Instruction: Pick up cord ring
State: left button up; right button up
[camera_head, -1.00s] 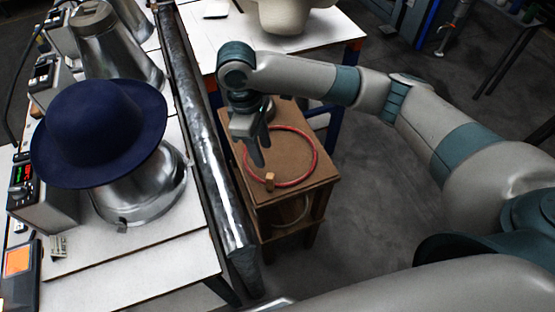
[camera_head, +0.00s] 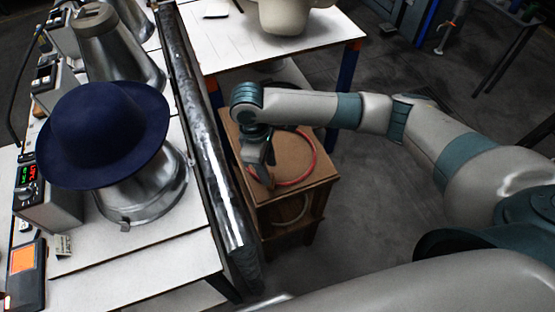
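The cord ring (camera_head: 313,170) is a red hoop lying on top of a small brown wooden stand (camera_head: 328,162). My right gripper (camera_head: 268,182) points down over the near left part of the ring, where a small wooden block on the ring showed earlier. The block is now mostly hidden by the fingers. The fingertips are at or just above the block and ring. I cannot tell whether they touch it or how far apart they are. My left gripper is not in view; a grey arm link of mine crosses the bottom right.
A dark blue hat (camera_head: 100,135) sits on a metal press form on the white bench (camera_head: 160,262) at left. A long metal-coloured roll or rail (camera_head: 208,150) runs between bench and stand. A white table (camera_head: 225,38) stands behind. Floor right of the stand is clear.

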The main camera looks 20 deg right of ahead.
jog(key=shift+d+f+p, duration=0.1)
jog(key=shift+f+p, duration=0.35)
jog(key=shift+f, duration=0.2)
jog(key=shift+s+d+f+p, duration=0.1)
jog(key=shift+f+p, duration=0.15)
jog(key=shift+f, duration=0.7)
jog(key=shift+s+d+f+p, duration=0.1)
jog(key=shift+f+p, duration=0.1)
jog(key=shift+f, duration=0.7)
jog(key=shift+w, duration=0.1)
grip_shut()
